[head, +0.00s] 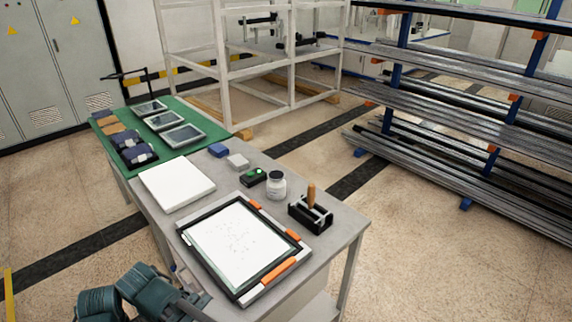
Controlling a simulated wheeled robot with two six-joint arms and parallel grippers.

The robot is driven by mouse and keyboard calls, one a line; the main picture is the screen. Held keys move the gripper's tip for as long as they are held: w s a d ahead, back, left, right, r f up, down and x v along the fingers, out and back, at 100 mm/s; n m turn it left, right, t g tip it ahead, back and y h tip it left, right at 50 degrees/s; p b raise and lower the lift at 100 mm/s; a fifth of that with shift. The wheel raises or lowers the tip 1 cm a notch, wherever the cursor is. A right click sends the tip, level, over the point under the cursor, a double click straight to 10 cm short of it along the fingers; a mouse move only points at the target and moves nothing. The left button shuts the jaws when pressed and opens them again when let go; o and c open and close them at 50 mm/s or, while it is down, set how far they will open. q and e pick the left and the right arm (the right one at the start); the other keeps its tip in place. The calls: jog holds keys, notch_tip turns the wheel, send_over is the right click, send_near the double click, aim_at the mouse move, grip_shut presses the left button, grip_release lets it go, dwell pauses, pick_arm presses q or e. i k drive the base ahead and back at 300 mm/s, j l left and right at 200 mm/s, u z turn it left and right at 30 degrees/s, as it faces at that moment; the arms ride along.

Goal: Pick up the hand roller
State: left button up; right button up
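The hand roller shows as an upright wooden handle (311,194) standing in a black holder (310,214) near the right edge of the grey table. Its lower part is mostly hidden by the holder. Part of my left arm, with dark teal joints, shows at the bottom left, well away from the roller; I cannot make out its gripper. My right arm and gripper are not in the picture.
A framed white panel with orange clamps (278,270) lies left of the holder on the grey table (345,232). A white jar (276,186), a black device (253,178) and a white slab (177,184) lie behind it. A rack (470,120) stands at right.

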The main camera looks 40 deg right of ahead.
aim_at(311, 195)
jog(key=k+l, duration=0.1)
jog(key=l, duration=0.35)
jog(key=k+l, duration=0.1)
jog(key=l, duration=0.35)
jog(key=k+l, duration=0.15)
jog(key=l, duration=0.25)
jog(key=k+l, duration=0.1)
jog(key=l, duration=0.35)
jog(key=k+l, duration=0.1)
jog(key=l, duration=0.35)
